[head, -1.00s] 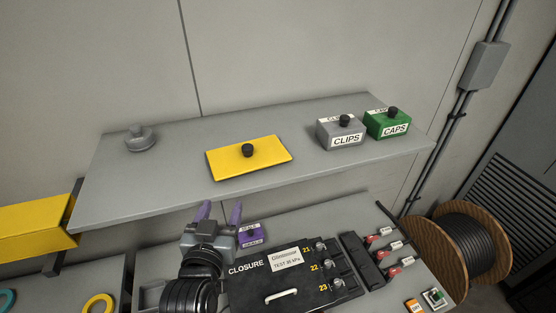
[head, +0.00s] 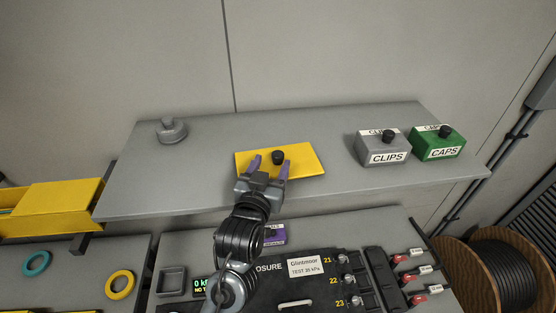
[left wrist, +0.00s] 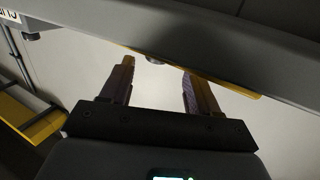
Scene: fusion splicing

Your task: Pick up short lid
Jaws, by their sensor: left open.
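A flat yellow lid (head: 305,162) with a black knob (head: 278,157) lies on the grey shelf. The lid's edge (left wrist: 238,89) and a dark round part, seemingly the knob (left wrist: 154,60), show in the left wrist view. My left gripper (head: 269,166) is open, with its two purple fingers at the lid's front side, appearing on either side of the knob in the head view. The fingers (left wrist: 155,80) are empty in the left wrist view. I cannot tell the exact gap between fingers and knob. My right gripper is not in view.
The grey shelf (head: 210,190) also holds a round grey knobbed part (head: 171,131), a grey CLIPS box (head: 385,150) and a green CAPS box (head: 438,145). Below are a purple box (head: 274,236), a black closure panel (head: 325,290) and a yellow ring (head: 120,284).

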